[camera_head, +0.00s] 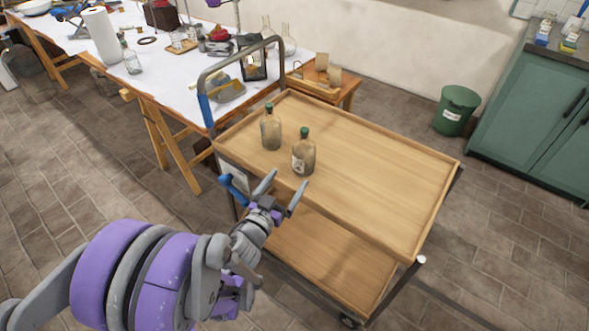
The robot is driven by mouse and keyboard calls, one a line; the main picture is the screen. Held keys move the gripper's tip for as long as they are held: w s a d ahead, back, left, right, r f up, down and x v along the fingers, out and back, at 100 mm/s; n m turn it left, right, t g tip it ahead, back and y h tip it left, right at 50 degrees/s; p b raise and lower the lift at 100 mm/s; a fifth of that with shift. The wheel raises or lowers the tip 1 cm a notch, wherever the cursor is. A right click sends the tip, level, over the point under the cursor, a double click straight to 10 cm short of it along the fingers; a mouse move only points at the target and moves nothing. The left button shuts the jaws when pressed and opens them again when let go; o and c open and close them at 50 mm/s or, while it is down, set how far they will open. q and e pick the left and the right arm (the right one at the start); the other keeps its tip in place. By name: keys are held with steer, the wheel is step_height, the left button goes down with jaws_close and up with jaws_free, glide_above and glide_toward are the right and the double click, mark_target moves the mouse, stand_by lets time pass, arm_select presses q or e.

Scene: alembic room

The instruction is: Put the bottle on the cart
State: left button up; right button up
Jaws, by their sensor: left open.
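The cart (380,180) has a wooden top tray, a lower shelf (325,265) and a grey push handle at its left end. Two bottles with green caps stand upright on the top tray near its left end. One bottle (270,132) stands farther back; the other bottle (304,158) has a pale label and stands nearer, to its right. My left gripper (281,190) is open and empty, in front of the cart's near-left edge, just below the nearer bottle in the picture. My right gripper is not in view.
A white-topped table (165,75) with a paper towel roll, glassware and tools stands behind left. A small wooden stand (320,85) is behind the cart. A green bin (455,108) and green cabinet (530,115) are at right. The tray's right part is clear.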

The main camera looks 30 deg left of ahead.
arm_select(q)
steer(key=s+d+f+g+h, duration=0.1)
steer(key=s+d+f+g, duration=0.2)
steer(key=s+d+g, duration=0.3)
steer(key=s+d+f+m+g+h, duration=0.1)
steer(key=s+d+f+g, duration=0.3)
steer(key=s, duration=1)
steer(key=d+g, duration=0.3)
steer(key=d, duration=0.1)
steer(key=shift+s, duration=0.2)
steer(key=shift+c, duration=0.3)
